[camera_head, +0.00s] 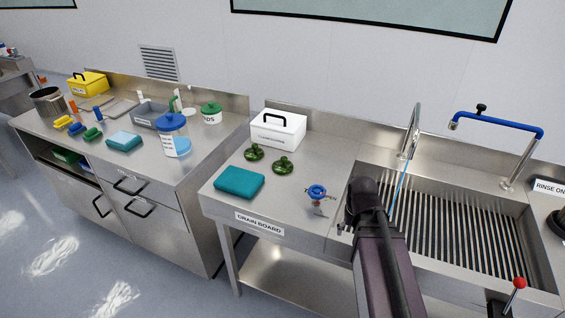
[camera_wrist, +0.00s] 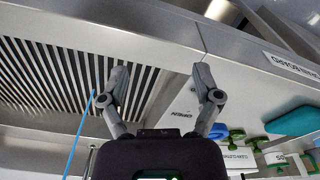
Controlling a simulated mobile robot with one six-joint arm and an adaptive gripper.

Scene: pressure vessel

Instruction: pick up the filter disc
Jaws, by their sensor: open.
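I cannot make out a filter disc for certain in either view. My gripper (camera_wrist: 161,88) is open and empty in the wrist view, its two grey fingers spread apart. The sink's slatted floor (camera_wrist: 40,75) shows behind the left finger and the steel drain board (camera_wrist: 180,102) behind the right one. In the head view my arm reaches over the front left of the sink and hides the fingers. A small blue-topped item (camera_head: 317,190) stands on the drain board left of my arm. Two dark green knobbed round pieces (camera_head: 284,166) lie farther back.
A teal folded cloth (camera_head: 239,182) lies at the board's front left, a white handled box (camera_head: 278,130) at its back. A tall faucet (camera_head: 413,130) and blue-armed tap (camera_head: 500,125) rise behind the sink. The left bench (camera_head: 150,175) is crowded; the board's front middle is mostly clear.

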